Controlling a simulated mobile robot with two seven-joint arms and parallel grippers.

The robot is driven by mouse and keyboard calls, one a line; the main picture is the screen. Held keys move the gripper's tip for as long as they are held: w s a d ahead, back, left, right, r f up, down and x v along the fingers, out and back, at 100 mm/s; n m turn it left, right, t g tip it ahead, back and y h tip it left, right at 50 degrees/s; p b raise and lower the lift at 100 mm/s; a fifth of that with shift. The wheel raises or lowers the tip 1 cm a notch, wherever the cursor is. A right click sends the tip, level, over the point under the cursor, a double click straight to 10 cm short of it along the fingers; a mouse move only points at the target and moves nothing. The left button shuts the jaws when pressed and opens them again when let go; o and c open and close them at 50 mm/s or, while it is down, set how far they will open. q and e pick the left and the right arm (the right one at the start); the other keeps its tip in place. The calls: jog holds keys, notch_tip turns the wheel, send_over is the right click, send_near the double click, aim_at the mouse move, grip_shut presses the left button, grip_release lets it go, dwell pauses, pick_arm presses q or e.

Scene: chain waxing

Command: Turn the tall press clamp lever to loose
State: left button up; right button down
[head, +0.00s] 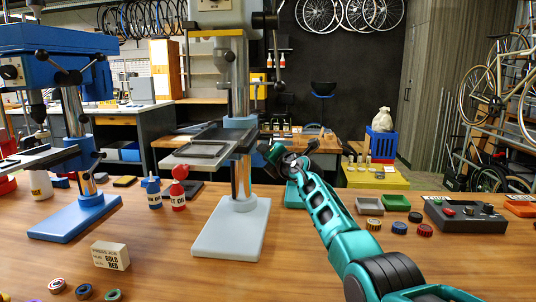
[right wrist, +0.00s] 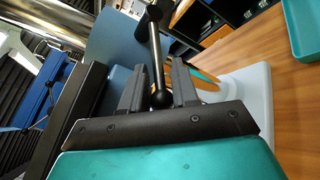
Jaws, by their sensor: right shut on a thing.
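The tall press (head: 240,120) stands in the middle of the head view, with a pale grey base, a steel column and a dark plate in front. My right gripper (head: 277,156) is at the right side of its column, at table height. In the right wrist view my right gripper (right wrist: 160,78) is shut on the clamp lever (right wrist: 157,50), a dark rod with a ball at each end. The lower ball lies between the fingers. In the head view the lever is hard to make out behind my gripper. My left gripper is not in view.
A blue press (head: 75,215) stands on the left. Small trays (head: 395,202) and a control box (head: 465,215) are on the right. The table's front middle is clear.

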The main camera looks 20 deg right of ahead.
jog(key=shift+s+a+r+m+g+p, duration=0.15)
jog(key=shift+r+m+g+p, duration=0.35)
jog(key=shift+r+g, duration=0.35)
jog(key=shift+s+r+m+g, duration=0.1)
jog(key=shift+r+m+g, duration=0.25)
jog(key=shift+g, duration=0.5)
jog(key=c, duration=1)
grip_release()
jog(key=shift+o, duration=0.2)
